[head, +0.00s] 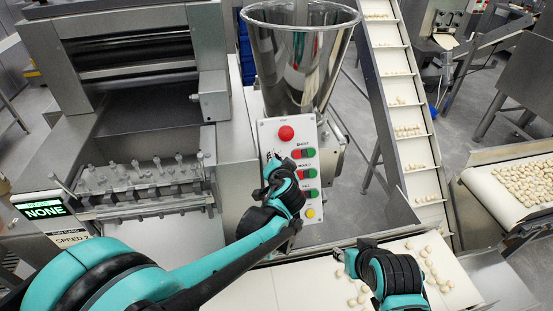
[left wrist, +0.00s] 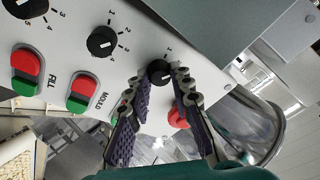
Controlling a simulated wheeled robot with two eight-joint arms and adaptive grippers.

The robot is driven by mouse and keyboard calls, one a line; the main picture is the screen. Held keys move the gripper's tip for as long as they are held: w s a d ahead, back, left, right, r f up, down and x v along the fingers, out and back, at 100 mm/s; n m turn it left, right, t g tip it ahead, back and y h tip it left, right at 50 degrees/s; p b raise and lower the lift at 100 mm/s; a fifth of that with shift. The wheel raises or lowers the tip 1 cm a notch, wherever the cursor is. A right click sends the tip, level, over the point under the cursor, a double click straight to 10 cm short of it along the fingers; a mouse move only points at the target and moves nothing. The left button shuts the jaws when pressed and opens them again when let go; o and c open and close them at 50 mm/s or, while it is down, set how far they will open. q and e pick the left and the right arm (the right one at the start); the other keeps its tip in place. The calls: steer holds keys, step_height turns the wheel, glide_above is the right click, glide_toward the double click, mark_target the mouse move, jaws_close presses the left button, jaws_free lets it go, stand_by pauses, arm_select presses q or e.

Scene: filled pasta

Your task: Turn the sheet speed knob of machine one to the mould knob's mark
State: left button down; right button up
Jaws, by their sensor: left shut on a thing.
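The control panel (head: 312,215) of machine one stands upright at the middle of the head view. My left gripper (head: 272,168) is at its left edge, hiding the knobs there. In the left wrist view my left gripper (left wrist: 162,82) is shut on a round black knob (left wrist: 158,70), the sheet speed knob by its place in the row. A small light mark shows on its face; its exact angle is hard to read. The mould knob (left wrist: 102,42) beside it is free, with a white mark pointing toward the numbers 3 and 4. My right gripper (head: 345,262) is over the belt, its fingers unclear.
A red stop button (head: 286,133) and red and green switch pairs (head: 303,153) are close to the left gripper. A steel hopper (head: 300,50) stands behind the panel. A belt with pasta pieces (head: 445,268) lies below the right arm. A display (head: 44,211) reads NONE.

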arm_select(q)
steer(key=shift+m, duration=0.9)
steer(key=c, duration=1.3)
jaws_free()
steer(key=shift+c, duration=0.2)
steer(key=a+v, duration=0.1)
steer(key=v, duration=1.1)
steer(key=shift+d, duration=0.3)
